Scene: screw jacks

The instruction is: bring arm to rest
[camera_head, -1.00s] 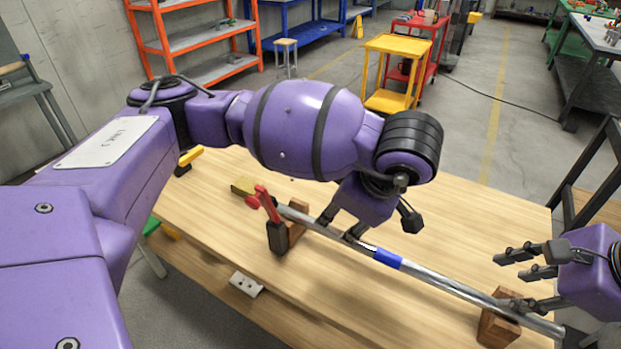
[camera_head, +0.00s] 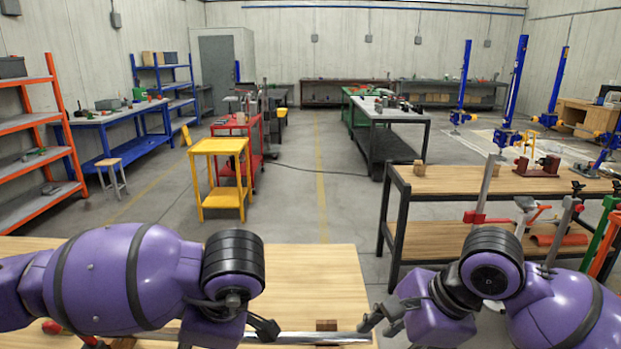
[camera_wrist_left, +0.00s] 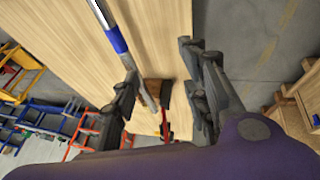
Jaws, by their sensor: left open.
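My left gripper (camera_head: 262,330) is at the bottom of the head view, partly cut off and partly hidden by its own purple arm. In the left wrist view the left gripper (camera_wrist_left: 160,68) has its fingers spread apart. A metal bar (camera_wrist_left: 98,12) with a blue band (camera_wrist_left: 115,40) runs into the space between them; I cannot tell whether a finger touches it. In the head view the bar (camera_head: 300,339) shows at the bottom edge. My right gripper (camera_head: 385,314) is near the bar's right end; its finger opening is unclear.
The wooden table (camera_head: 310,285) lies under the arms. A wooden block (camera_head: 326,325) stands by the bar; another block (camera_wrist_left: 157,90) and a red part (camera_wrist_left: 166,128) show in the wrist view. A yellow cart (camera_head: 220,170) and a second workbench (camera_head: 470,181) stand beyond, with open floor between.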

